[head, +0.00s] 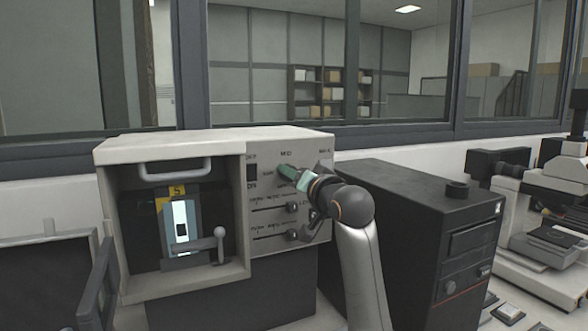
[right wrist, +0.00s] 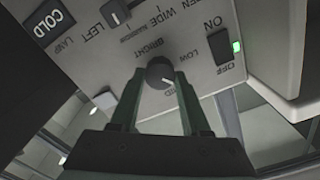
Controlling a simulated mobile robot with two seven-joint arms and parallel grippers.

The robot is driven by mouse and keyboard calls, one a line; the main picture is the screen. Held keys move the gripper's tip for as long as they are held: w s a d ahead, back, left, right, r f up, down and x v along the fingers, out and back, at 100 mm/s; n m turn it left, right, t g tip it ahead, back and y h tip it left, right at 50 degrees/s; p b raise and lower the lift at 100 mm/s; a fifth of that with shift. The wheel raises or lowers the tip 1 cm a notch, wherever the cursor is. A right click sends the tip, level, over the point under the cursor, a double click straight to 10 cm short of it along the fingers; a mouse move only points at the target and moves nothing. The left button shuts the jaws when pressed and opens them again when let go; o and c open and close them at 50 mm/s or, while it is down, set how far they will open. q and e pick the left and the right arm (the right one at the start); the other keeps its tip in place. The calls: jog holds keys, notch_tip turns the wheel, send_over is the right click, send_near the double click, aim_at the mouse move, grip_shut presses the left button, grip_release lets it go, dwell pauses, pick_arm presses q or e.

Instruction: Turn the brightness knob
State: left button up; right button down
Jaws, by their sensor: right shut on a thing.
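The brightness knob (right wrist: 160,71) is a small dark round knob on the light panel, with BRIGHT, LOW and MID printed around it. The right wrist view shows it upside down, with its white mark toward the lower right, near MID. My right gripper (right wrist: 158,88) is shut on the knob, one green finger on each side. In the head view my right gripper (head: 287,173) reaches the upper part of the control panel (head: 262,220), and its fingers hide the knob. My left gripper is not in view.
A dark rocker switch (right wrist: 219,47) marked ON and OFF sits beside the knob, with a lit green lamp (right wrist: 237,46). A slider (right wrist: 115,14) is on the other side. A black cabinet (head: 405,225) stands close right of my arm, and a microscope (head: 550,190) beyond it.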

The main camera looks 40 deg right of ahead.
jog(key=shift+m+p, duration=2.3)
jog(key=shift+m, duration=1.2)
jog(key=shift+c, duration=1.9)
grip_release()
jog(key=b+v, duration=0.2)
jog(key=v, duration=1)
jog(key=shift+s, duration=0.25)
